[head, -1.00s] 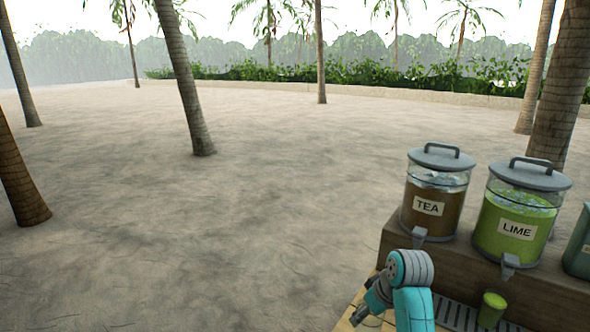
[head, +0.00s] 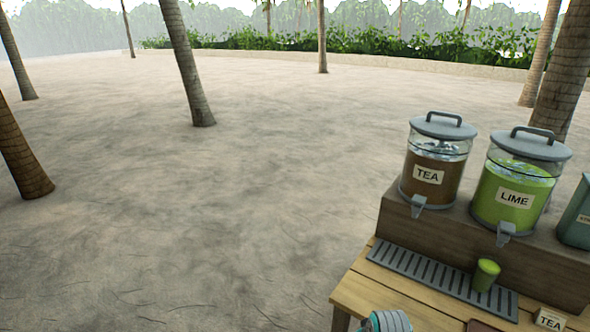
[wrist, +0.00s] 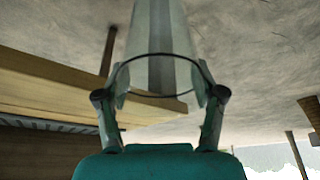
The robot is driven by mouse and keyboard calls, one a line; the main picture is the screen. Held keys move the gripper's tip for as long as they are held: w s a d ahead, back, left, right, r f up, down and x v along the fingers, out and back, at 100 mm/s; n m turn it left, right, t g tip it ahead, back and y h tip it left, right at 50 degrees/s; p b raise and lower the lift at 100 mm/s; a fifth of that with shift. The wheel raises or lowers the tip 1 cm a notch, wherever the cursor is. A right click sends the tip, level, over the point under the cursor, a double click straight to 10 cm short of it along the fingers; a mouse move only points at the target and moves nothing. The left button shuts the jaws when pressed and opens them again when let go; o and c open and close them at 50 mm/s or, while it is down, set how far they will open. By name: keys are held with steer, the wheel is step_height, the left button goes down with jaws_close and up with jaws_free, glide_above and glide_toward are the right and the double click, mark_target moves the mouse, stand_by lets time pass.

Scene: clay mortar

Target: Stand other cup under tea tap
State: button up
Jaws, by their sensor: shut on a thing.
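In the wrist view my gripper (wrist: 160,88) is shut on a clear, empty-looking cup (wrist: 157,40), with one finger on each side of it. The cup's round end is near the fingers, and its other end runs out of the picture's top. In the head view the held cup and my gripper are out of sight; only part of my arm shows at the bottom edge. The tea dispenser (head: 431,165) is brown with a grey lid. Its tap (head: 418,206) hangs over the left part of the drip tray (head: 405,264), which is bare there.
A green-filled cup (head: 485,276) stands on the tray near the lime tap (head: 505,233), below the lime dispenser (head: 512,190). A dark raised step (head: 455,236) backs the tray. A TEA card (head: 550,319) stands at the front right of the wooden table (head: 352,292).

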steer(key=s+f+m, duration=0.1)
steer(key=s+f, duration=0.7)
steer(key=f, duration=0.3)
steer(key=shift+s+d+h, duration=0.15)
steer(key=shift+s+h, duration=0.15)
steer(key=shift+s, duration=0.1)
